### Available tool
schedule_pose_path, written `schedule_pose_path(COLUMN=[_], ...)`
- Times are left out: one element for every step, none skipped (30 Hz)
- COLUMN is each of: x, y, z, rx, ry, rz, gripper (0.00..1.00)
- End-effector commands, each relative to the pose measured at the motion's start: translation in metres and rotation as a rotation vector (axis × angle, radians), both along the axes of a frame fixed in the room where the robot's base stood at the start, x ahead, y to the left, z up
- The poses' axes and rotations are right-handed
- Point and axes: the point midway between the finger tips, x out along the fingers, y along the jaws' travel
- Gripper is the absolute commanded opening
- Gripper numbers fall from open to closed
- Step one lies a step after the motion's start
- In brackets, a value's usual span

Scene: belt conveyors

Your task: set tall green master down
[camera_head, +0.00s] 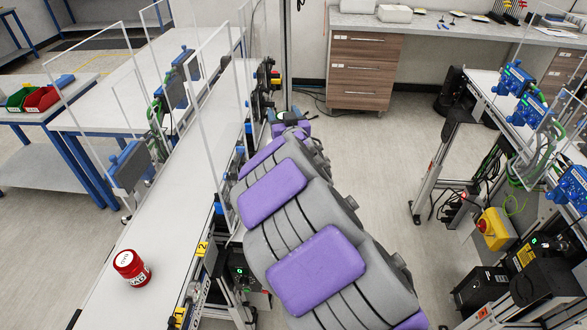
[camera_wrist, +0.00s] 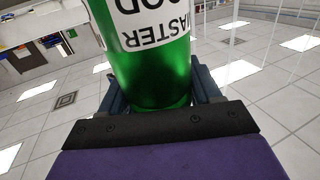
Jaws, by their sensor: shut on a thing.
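The tall green master (camera_wrist: 150,65) is a shiny green can with a white label, and it fills the upper middle of the wrist view. Its label lettering shows upside down and its far end is cut off by the top edge. My gripper (camera_wrist: 157,90) is shut on it, with a dark finger on each side of the can. In the head view my purple and grey arm stretches forward beside the conveyor. The arm hides the gripper and the green can there.
A white belt conveyor (camera_head: 160,215) runs along the left, with clear upright panels at its edge. A red can (camera_head: 132,268) stands on its near part; the belt around it is clear. A drawer cabinet (camera_head: 363,72) stands behind. A yellow box (camera_head: 495,229) is at right.

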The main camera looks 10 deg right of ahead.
Motion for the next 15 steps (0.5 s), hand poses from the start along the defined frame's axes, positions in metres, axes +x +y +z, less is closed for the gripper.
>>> schedule_pose_path(x=[-0.002,-0.002,-0.003,-0.003,-0.004,-0.004,-0.005,-0.006,-0.009,-0.011,-0.014,-0.017,-0.021,-0.024,-0.030], y=[0.000,0.000,-0.001,-0.003,-0.004,-0.006,-0.009,-0.010,-0.011,-0.013,-0.014,-0.016,-0.017,-0.016,-0.016], z=[-0.003,-0.005,-0.009,-0.013,-0.017,-0.023,-0.026,-0.031,-0.037,-0.041,-0.046,-0.053,-0.059,-0.065,-0.074], rx=[0.001,0.001,0.002,0.002,0.003,0.004,0.007,0.008,0.008,0.009,0.010,0.013,0.013,0.014,0.015], ry=[-0.004,-0.006,-0.006,-0.004,-0.002,-0.002,-0.003,-0.002,0.000,-0.002,-0.002,-0.001,-0.003,-0.004,-0.005], rz=[0.015,0.026,0.039,0.049,0.060,0.077,0.088,0.100,0.119,0.135,0.152,0.175,0.197,0.220,0.255], gripper=[0.00,0.00,0.00,0.00,0.00,0.00,0.00,0.00,0.00,0.00,0.00,0.00,0.00,0.00,0.00])
